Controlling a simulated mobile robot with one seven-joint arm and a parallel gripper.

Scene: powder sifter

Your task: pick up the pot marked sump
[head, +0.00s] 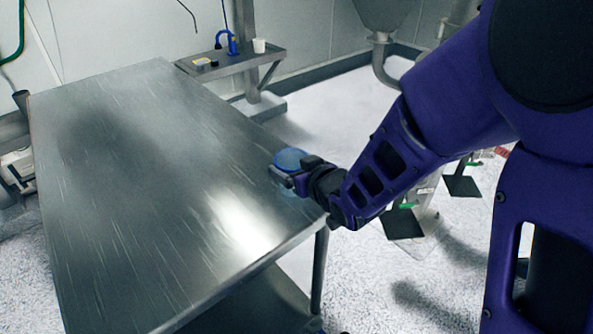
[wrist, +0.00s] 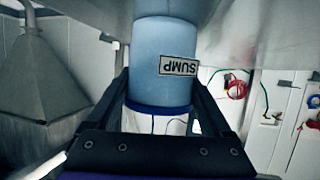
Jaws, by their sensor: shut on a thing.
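The pot marked sump is a light blue cylinder with a darker blue rim; its round top (head: 291,158) shows in the head view near the right edge of the steel table (head: 130,200). In the wrist view the pot (wrist: 160,50) fills the middle, and its SUMP label appears upside down. My gripper (head: 284,174) is shut on the pot, with one finger on each side of it in the wrist view (wrist: 160,92). The pot looks upright. Its base is at or very close to the tabletop; I cannot tell whether it touches. My gripper hides part of its near side.
The rest of the tabletop is bare. A wall shelf (head: 235,62) behind holds a blue fitting (head: 226,42), a white cup (head: 259,45) and small items. A grey hopper (wrist: 38,80) shows in the wrist view. Equipment with black plates (head: 402,222) stands on the floor at right.

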